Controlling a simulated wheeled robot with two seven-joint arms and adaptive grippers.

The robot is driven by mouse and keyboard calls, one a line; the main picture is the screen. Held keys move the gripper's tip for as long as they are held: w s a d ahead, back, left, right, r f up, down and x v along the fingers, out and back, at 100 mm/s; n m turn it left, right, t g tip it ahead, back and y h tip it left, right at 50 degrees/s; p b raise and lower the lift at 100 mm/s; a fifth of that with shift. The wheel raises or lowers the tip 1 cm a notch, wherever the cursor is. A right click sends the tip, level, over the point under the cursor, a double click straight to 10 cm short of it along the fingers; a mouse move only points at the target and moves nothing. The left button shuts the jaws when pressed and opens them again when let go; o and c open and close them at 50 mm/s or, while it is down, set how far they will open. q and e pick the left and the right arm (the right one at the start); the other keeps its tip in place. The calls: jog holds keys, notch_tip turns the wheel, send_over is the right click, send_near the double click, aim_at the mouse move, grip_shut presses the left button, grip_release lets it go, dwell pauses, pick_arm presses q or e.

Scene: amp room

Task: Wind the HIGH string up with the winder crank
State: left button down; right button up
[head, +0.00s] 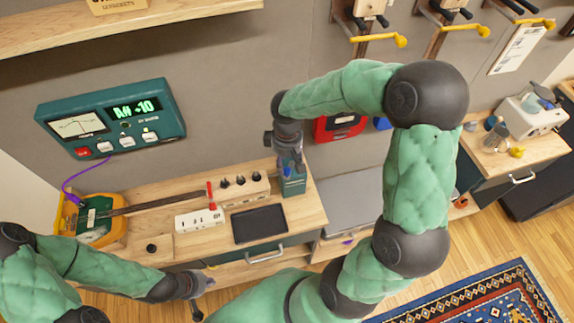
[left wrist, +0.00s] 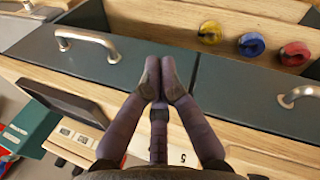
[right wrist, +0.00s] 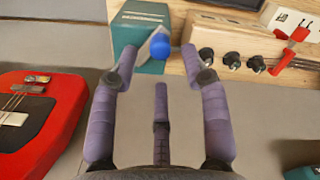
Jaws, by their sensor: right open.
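The red winder crank (head: 211,194) stands upright at the left end of the wooden peg block (head: 247,191); it also shows in the right wrist view (right wrist: 298,36). Several black pegs (right wrist: 231,60) stick out of the block. The yellow and teal instrument body (head: 98,220) lies at the left with its neck running to the block. I cannot tell which string is HIGH. My right gripper (head: 291,168) is open over the teal box (head: 293,183), left of the crank in its wrist view. My left gripper (head: 204,283) is shut and empty near the bench front.
A blue cylinder (right wrist: 160,45) shows at the teal box. A wall tuner (head: 110,118) reads about +10.

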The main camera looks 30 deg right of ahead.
aim_at(287, 169)
notch_tip(287, 169, up, 9)
dwell(0.3)
pick_arm(q)
jog(key=shift+s, duration=0.1)
pick_arm(e)
jog(key=shift+s+f, duration=0.1)
jog(key=shift+f, duration=0.1)
